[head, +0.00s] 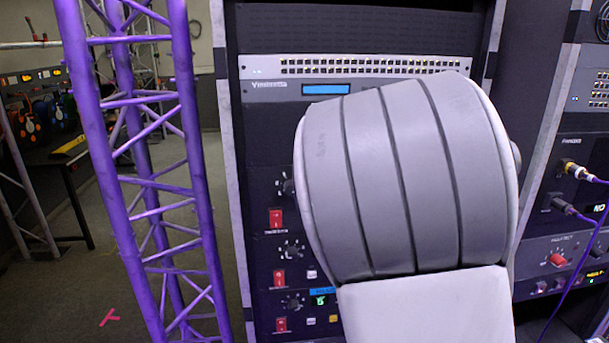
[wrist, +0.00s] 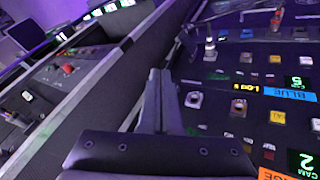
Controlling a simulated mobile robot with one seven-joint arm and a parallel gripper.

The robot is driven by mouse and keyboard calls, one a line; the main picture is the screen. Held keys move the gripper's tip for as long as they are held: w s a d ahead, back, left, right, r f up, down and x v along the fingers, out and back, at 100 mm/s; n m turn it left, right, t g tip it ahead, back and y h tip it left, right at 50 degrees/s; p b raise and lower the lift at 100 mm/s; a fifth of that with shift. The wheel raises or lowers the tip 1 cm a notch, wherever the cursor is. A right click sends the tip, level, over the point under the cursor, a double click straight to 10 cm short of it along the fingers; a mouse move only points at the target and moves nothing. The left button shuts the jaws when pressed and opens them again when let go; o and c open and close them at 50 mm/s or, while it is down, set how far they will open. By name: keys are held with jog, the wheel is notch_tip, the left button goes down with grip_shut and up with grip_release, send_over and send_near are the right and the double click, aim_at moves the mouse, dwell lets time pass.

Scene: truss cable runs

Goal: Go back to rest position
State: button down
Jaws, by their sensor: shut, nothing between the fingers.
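My gripper (wrist: 159,85) shows in the wrist view, its two dark fingers together with nothing between them. It points at the equipment rack, beside a pale rack edge (wrist: 75,105). Panels with knobs, switches and labels reading BLUE (wrist: 290,94) and CAM lie to its right; whether it touches anything I cannot tell. In the head view my grey and white arm fills the middle and right of centre, in front of the rack (head: 265,140). My gripper is hidden in the head view.
A purple-lit truss (head: 130,170) stands upright left of the rack. A second rack with plugged purple cables (head: 580,210) stands at the right. A table (head: 60,165) with gear is at the far left. Open floor (head: 50,290) shows around the truss base.

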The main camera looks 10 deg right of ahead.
jog(key=s+a+r+n+t+y, duration=0.1)
jog(key=s+a+r+n+y, duration=0.1)
jog(key=s+a+r, duration=0.3)
jog(key=s+a+r+n+t+y, duration=0.1)
jog(key=s+a+r+y, duration=0.3)
jog(key=s+a, duration=0.8)
notch_tip(320, 180, up, 2)
jog(key=shift+s+a+r+n, duration=0.25)
jog(key=shift+s+a+n, duration=0.15)
jog(key=shift+s, duration=0.45)
jog(key=shift+a, duration=0.15)
